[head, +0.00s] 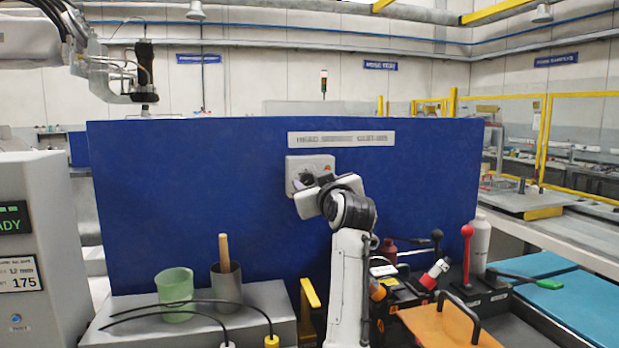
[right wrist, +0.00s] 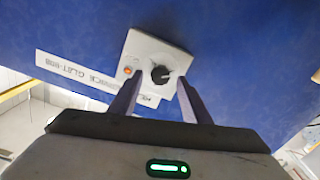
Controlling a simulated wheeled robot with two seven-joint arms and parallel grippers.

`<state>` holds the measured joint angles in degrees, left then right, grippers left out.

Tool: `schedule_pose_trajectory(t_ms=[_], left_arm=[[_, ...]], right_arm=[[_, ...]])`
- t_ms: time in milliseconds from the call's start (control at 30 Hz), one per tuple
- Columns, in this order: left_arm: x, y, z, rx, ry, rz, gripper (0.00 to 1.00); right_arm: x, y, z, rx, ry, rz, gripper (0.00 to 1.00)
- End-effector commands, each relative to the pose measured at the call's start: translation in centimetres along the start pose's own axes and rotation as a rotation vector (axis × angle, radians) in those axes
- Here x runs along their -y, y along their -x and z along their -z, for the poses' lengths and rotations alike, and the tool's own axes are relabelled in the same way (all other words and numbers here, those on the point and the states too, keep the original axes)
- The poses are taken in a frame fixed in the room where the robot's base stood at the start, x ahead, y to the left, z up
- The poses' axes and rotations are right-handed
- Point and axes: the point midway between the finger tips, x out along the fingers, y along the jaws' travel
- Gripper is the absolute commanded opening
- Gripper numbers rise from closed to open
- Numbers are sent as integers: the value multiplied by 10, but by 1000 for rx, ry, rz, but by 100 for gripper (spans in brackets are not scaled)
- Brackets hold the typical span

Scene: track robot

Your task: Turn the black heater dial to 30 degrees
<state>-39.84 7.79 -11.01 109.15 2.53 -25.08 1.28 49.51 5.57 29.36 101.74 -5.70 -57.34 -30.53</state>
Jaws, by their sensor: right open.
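The black heater dial (right wrist: 160,74) sits on a pale square plate (right wrist: 146,54) fixed to a blue panel. In the head view the plate (head: 308,163) is on the panel's middle, and my right gripper hides much of the dial. My right gripper (right wrist: 157,92) is open, its two fingers reaching toward the plate on either side of the dial. The dial appears between the fingertips, with a visible gap on each side; I cannot tell how deep the fingers reach. A pale pointer mark shows on the dial's right side. My left gripper is not clearly in view.
The blue panel (head: 190,200) stands upright across the middle, with a label strip (head: 341,139) above the plate. A green cup (head: 175,292) and a grey cup (head: 227,284) stand on a ledge at lower left. Levers, a white bottle (head: 480,245) and an orange board (head: 450,325) are at lower right.

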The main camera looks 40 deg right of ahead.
Motion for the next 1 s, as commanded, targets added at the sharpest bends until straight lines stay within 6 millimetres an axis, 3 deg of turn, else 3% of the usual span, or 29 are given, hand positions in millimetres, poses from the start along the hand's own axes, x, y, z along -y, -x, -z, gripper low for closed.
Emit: schedule_pose_trajectory(t_ms=[200, 467, 567, 733, 1000], left_arm=[[0, 2, 9, -12, -1, 0, 31], [2, 0, 16, -25, -4, 2, 31], [2, 0, 16, -25, -4, 2, 31], [2, 1, 15, -23, -3, 3, 31], [1, 2, 11, -16, -2, 2, 31]], right_arm=[[0, -17, 0, 0, 0, 0, 43], [0, -19, 0, -1, 0, 0, 43], [0, -18, 0, -1, 0, 0, 32], [0, -18, 0, 0, 0, 0, 3], [0, -18, 0, 0, -25, 0, 2]])
